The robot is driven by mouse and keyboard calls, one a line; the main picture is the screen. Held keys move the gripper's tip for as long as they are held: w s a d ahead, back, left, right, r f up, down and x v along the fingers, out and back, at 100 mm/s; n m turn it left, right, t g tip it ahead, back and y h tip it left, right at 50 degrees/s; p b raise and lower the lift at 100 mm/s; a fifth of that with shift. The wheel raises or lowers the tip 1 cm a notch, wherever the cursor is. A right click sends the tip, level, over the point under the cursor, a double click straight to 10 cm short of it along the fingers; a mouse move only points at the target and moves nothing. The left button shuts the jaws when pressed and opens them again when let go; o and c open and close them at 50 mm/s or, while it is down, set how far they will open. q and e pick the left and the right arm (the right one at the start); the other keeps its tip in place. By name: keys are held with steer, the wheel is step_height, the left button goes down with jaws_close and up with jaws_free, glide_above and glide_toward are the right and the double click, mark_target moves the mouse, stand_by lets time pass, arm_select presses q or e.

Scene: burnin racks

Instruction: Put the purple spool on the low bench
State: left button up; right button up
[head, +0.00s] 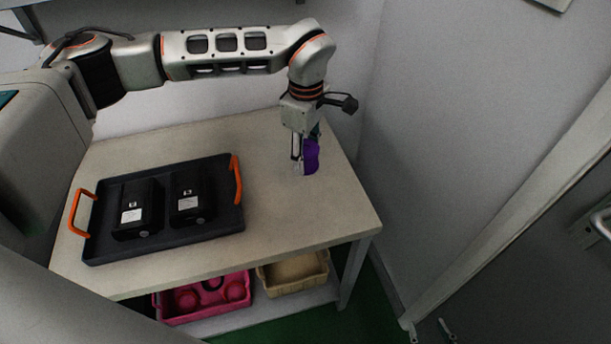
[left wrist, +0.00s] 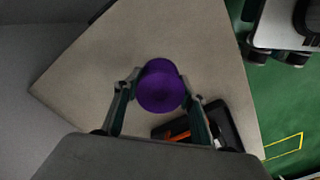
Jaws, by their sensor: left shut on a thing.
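The purple spool (head: 311,156) is at the back right part of the low bench (head: 290,215). My left gripper (head: 304,160) points down and is shut on the spool. In the left wrist view the spool (left wrist: 161,86) sits between the two fingertips, with the pale bench top (left wrist: 180,40) behind it. The spool is at or just above the bench top; I cannot tell if it touches. My right gripper (head: 430,330) shows only as two fingertips, apart, at the bottom edge of the head view, with nothing seen between them.
A dark tray (head: 165,243) with orange handles holds two black boxes (head: 138,209) on the bench's left. A pink bin (head: 205,298) and a tan bin (head: 293,273) stand on the shelf below. Walls border the bench behind and right. The bench's front right is clear.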

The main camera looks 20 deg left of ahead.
mark_target(306, 186)
arm_select(q)
step_height(306, 186, down, 3)
steer(key=shift+f, duration=0.15)
step_height(306, 186, down, 4)
steer(key=shift+r+b, duration=0.1)
steer(key=shift+b, duration=0.25)
steer(key=shift+f, duration=0.25)
steer(key=shift+f, duration=0.1)
steer(key=o, duration=1.1)
steer(key=shift+o, duration=0.5)
